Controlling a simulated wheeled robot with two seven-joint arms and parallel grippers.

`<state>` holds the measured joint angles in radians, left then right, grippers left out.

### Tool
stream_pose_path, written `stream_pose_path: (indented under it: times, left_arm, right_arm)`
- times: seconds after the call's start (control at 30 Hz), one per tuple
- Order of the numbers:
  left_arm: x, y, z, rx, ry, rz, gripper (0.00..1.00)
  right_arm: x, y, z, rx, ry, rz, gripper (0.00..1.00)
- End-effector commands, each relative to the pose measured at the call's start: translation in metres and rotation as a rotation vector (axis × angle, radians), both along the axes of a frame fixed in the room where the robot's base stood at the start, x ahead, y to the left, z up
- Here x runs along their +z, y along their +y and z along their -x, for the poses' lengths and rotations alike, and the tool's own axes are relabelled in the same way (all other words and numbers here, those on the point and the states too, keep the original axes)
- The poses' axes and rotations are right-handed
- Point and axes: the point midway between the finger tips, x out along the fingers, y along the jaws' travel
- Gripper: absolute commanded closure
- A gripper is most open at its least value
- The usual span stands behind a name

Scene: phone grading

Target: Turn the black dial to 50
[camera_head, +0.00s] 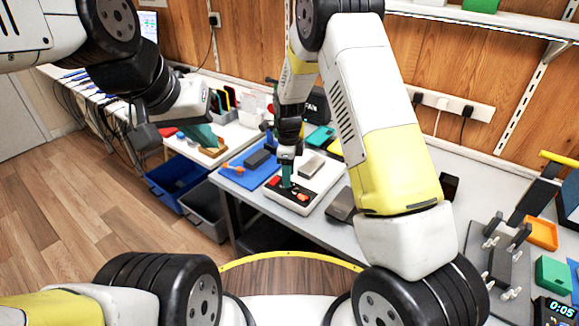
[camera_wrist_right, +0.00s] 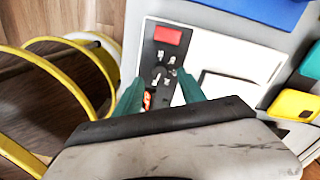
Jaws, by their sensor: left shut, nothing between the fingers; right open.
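The black dial (camera_wrist_right: 158,76) sits on the black panel of a white tester box (camera_wrist_right: 225,52), with small white markings around it that are too small to read. The panel also carries a red rectangle (camera_wrist_right: 168,36) and an orange part (camera_wrist_right: 147,100). My right gripper (camera_wrist_right: 160,85) is open, its teal fingers on either side of the dial; I cannot tell whether they touch it. In the head view my right gripper (camera_head: 287,178) points down at the box (camera_head: 325,178) and hides the dial. My left gripper (camera_head: 212,147) is shut and empty, left of the box.
A grey block (camera_head: 311,165) lies on the tester box. A blue mat (camera_head: 238,178) is to its left and a dark grey block (camera_head: 341,206) to its right. Blue (camera_head: 176,178) and grey (camera_head: 206,208) bins stand at left. A fixture plate (camera_head: 477,240) is at right.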

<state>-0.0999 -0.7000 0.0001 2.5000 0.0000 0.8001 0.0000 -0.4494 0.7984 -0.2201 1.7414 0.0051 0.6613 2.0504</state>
Motion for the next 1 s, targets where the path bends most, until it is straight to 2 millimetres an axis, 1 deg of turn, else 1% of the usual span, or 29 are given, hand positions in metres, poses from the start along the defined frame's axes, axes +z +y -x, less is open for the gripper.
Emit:
stream_pose_path:
  times: [0.03, 0.1, 0.23, 0.37, 0.57, 0.67, 0.8, 0.83, 1.0]
  left_arm:
    - [0.000, 0.000, 0.000, 0.000, 0.000, 0.000, 1.00]
    - [0.000, 0.000, 0.000, 0.000, 0.000, 0.000, 1.00]
    - [0.000, 0.000, 0.000, 0.000, 0.000, 0.000, 1.00]
    - [0.000, 0.000, 0.000, 0.000, 0.000, 0.000, 1.00]
    - [0.000, 0.000, 0.000, 0.000, 0.000, 0.000, 1.00]
    - [0.000, 0.000, 0.000, 0.000, 0.000, 0.000, 1.00]
    - [0.000, 0.000, 0.000, 0.000, 0.000, 0.000, 1.00]
    - [0.000, 0.000, 0.000, 0.000, 0.000, 0.000, 1.00]
    - [0.000, 0.000, 0.000, 0.000, 0.000, 0.000, 1.00]
  right_arm:
    - [-0.009, -0.001, 0.000, -0.001, 0.002, 0.001, 0.53]
    - [-0.019, -0.001, 0.000, 0.000, 0.002, 0.001, 0.53]
    - [-0.031, 0.000, 0.000, 0.001, 0.001, 0.000, 0.53]
    - [-0.035, 0.000, 0.000, 0.001, -0.001, -0.002, 0.53]
    - [-0.035, 0.000, 0.000, 0.001, -0.001, -0.002, 0.53]
    - [-0.035, 0.000, 0.000, 0.001, -0.001, -0.001, 0.70]
    - [-0.035, 0.000, 0.000, 0.001, -0.001, -0.001, 0.98]
    - [-0.035, 0.000, 0.000, 0.001, -0.001, -0.001, 1.00]
    - [-0.034, 0.000, 0.000, 0.004, -0.001, -0.001, 1.00]
